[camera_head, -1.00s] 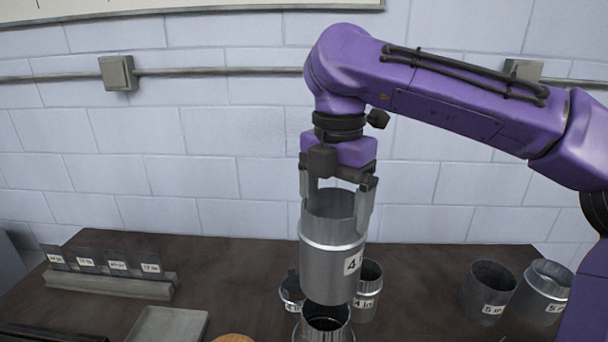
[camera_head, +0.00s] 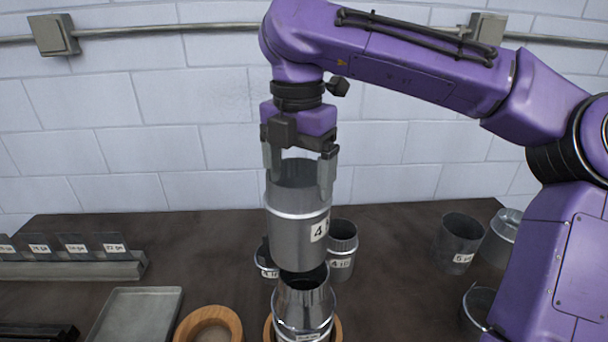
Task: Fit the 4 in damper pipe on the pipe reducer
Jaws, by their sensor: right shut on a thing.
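My right gripper (camera_head: 300,165) points down and is shut on the rim of the 4 in damper pipe (camera_head: 296,232), a grey metal cylinder with a raised bead and a label starting with 4. The pipe hangs upright. The pipe reducer (camera_head: 304,308) stands below it on a round wooden ring (camera_head: 268,330), its narrower dark opening upward. In this view the pipe's lower edge lies just above the reducer's opening; I cannot tell whether they touch. My left gripper is not in view.
Behind stand a 4 in pipe (camera_head: 342,250) and another small labelled pipe (camera_head: 265,262). Larger pipes (camera_head: 460,243) stand at right. At left are a rack of labelled plates (camera_head: 70,268), a grey tray (camera_head: 135,315) and an empty wooden ring (camera_head: 208,322).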

